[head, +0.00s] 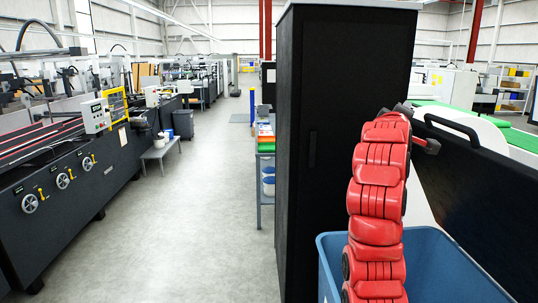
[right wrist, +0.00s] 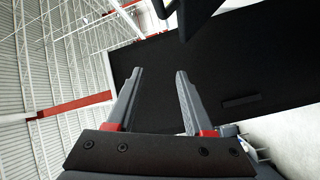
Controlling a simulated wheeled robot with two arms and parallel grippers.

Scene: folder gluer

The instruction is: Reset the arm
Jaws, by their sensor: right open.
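My right arm stands raised at the right of the head view, its red links in front of a blue bin. My right gripper (right wrist: 160,74) shows in the right wrist view with its two grey fingers apart and nothing between them. It is tilted, and a black cabinet (right wrist: 220,62) fills the view behind the fingers. In the head view the fingers of this gripper cannot be made out. My left gripper is in neither view.
The tall black cabinet (head: 335,140) stands left of my right arm. The blue bin (head: 440,262) is below the arm, and a black panel with a handle (head: 452,126) is to its right. The grey aisle floor (head: 205,200) is clear. A long machine (head: 75,165) lines the left.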

